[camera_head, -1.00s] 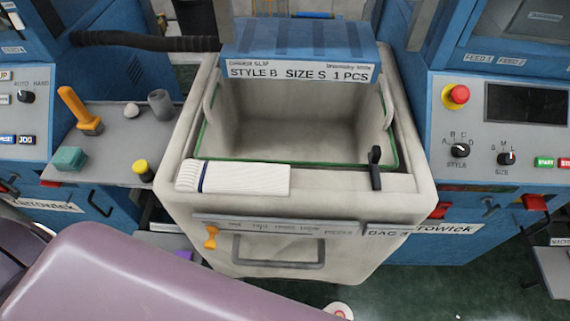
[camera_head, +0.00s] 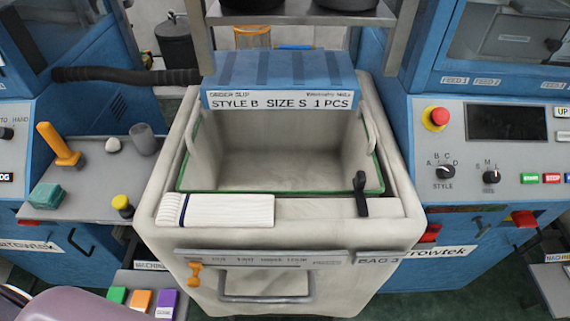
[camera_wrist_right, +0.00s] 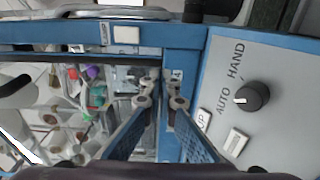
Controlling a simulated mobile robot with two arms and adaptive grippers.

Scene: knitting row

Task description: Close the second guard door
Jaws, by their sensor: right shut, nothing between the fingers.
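No guard door can be named with certainty as the second one. In the head view, a blue-framed window (camera_head: 530,38) shows on the upper part of the right machine; whether it is open or shut cannot be told. My right gripper (camera_wrist_right: 162,100) is shut and empty in the right wrist view. Its fingertips are in front of a blue upright frame (camera_wrist_right: 184,55) beside a grey control panel (camera_wrist_right: 270,75). Whether they touch the frame cannot be told. Neither gripper shows in the head view.
A pale cart (camera_head: 285,230) with a white folded knit (camera_head: 228,210) on its front ledge stands between two blue machines. A grey side table (camera_head: 85,195) holds small parts. A dark hose (camera_head: 125,75) crosses at left. A metal shelf (camera_head: 300,14) stands behind.

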